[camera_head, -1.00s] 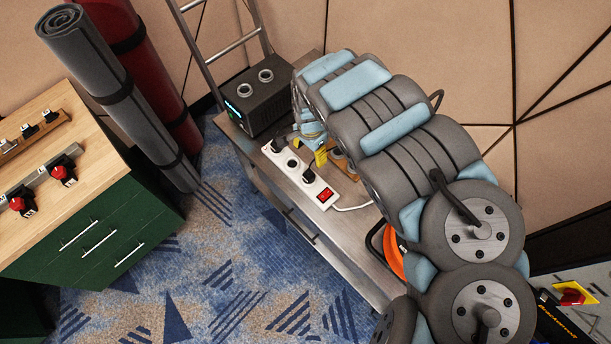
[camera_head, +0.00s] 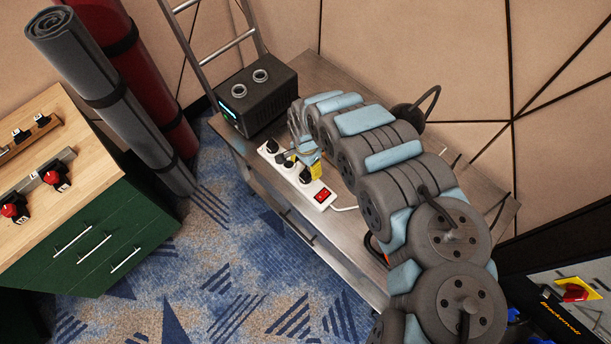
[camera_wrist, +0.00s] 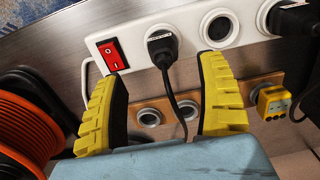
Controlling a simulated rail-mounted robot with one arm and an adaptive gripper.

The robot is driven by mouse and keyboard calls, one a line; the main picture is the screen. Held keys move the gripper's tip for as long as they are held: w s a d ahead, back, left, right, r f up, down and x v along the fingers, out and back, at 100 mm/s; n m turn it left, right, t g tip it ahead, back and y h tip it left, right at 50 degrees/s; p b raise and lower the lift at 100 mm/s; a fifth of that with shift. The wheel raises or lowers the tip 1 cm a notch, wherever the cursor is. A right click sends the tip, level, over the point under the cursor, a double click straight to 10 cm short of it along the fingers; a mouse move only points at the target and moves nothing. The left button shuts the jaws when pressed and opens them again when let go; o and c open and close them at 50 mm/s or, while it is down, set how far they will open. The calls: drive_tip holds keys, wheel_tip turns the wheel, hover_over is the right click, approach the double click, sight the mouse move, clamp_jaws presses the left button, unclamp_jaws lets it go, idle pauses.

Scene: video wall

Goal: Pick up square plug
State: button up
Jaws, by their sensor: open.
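A boxy black plug (camera_wrist: 162,46) with a black cable sits in the white power strip (camera_wrist: 190,25), beside the red switch. In the wrist view my gripper (camera_wrist: 164,68) is open, its yellow fingers apart on either side of the plug's cable, with the plug body just beyond the tips. I cannot tell whether the fingers touch the plug. In the head view my gripper (camera_head: 308,160) is over the strip (camera_head: 320,197), partly hiding its middle; the plug (camera_head: 305,176) shows beside it. A blocky yellow plug (camera_wrist: 272,101) sits in a separate wooden-mounted socket at the right.
Another black plug (camera_wrist: 292,18) is at the strip's far end, with an empty round socket (camera_wrist: 219,28) between. An orange cable reel (camera_wrist: 25,130) stands left of my fingers. Round metal sockets (camera_wrist: 149,117) lie below the strip. A black box (camera_head: 258,95) stands behind the strip on the bench.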

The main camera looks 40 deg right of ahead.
sight(305, 172)
drive_tip(key=shift+w+f, duration=0.1)
drive_tip(key=shift+f, duration=1.8)
drive_tip(key=shift+w+f, duration=0.15)
drive_tip(key=shift+f, duration=0.5)
drive_tip(key=shift+f+b, duration=0.35)
drive_tip(key=shift+f, duration=0.95)
clamp_jaws()
